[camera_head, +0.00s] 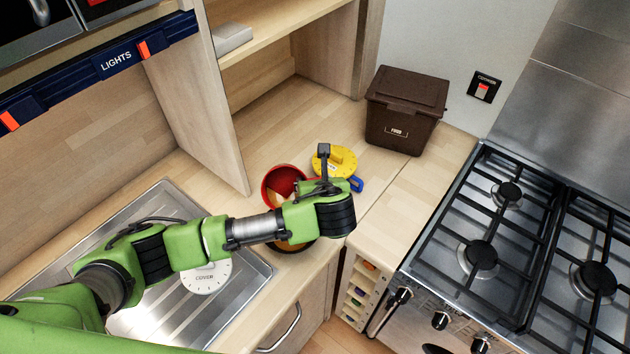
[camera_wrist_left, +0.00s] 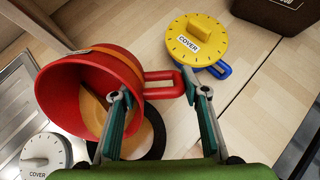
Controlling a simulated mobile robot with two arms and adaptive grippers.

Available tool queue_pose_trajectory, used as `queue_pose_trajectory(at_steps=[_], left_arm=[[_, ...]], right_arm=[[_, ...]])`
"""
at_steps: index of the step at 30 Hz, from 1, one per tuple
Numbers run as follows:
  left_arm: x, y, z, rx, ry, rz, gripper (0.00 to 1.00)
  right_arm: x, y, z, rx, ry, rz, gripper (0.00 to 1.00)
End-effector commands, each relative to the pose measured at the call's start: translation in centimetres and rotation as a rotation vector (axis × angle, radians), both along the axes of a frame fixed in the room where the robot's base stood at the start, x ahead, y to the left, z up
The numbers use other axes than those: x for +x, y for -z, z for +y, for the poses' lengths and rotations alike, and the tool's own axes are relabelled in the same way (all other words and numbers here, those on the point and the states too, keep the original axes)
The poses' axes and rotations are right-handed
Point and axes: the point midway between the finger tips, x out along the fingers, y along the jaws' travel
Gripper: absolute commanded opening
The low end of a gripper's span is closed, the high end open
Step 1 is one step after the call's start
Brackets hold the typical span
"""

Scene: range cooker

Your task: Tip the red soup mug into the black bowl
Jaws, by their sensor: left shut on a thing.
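The red soup mug (camera_head: 283,183) is up by my left gripper (camera_head: 311,187), over the counter in the head view. In the left wrist view the mug (camera_wrist_left: 62,95) is tilted, its open mouth facing the lower left, with an orange-tan patch inside. My left gripper (camera_wrist_left: 160,88) is shut on the mug's red handle. The black bowl (camera_wrist_left: 157,139) shows as a dark curved rim below the mug, partly hidden by the mug and a finger. In the head view my arm covers most of the bowl (camera_head: 297,249). My right gripper is in neither view.
A yellow round lid marked COVER (camera_head: 341,160), with something blue under it, lies just beyond the gripper. A brown food bin (camera_head: 404,110) stands at the back. The sink (camera_head: 180,310) with a white cover (camera_head: 206,274) is left; the hob (camera_head: 520,240) is right.

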Motion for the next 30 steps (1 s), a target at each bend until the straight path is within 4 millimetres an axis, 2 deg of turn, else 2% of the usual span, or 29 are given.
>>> queue_pose_trajectory(at_steps=[7,17,30], left_arm=[[0.01,-0.06,0.0,0.003,0.0,-0.012,0.02],[-0.2,-0.11,-0.07,0.031,0.001,-0.12,0.02],[-0.19,-0.15,-0.07,0.031,0.001,-0.123,0.02]], right_arm=[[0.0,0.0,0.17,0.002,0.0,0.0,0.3],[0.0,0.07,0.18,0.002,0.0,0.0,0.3],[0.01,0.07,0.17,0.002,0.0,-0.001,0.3]])
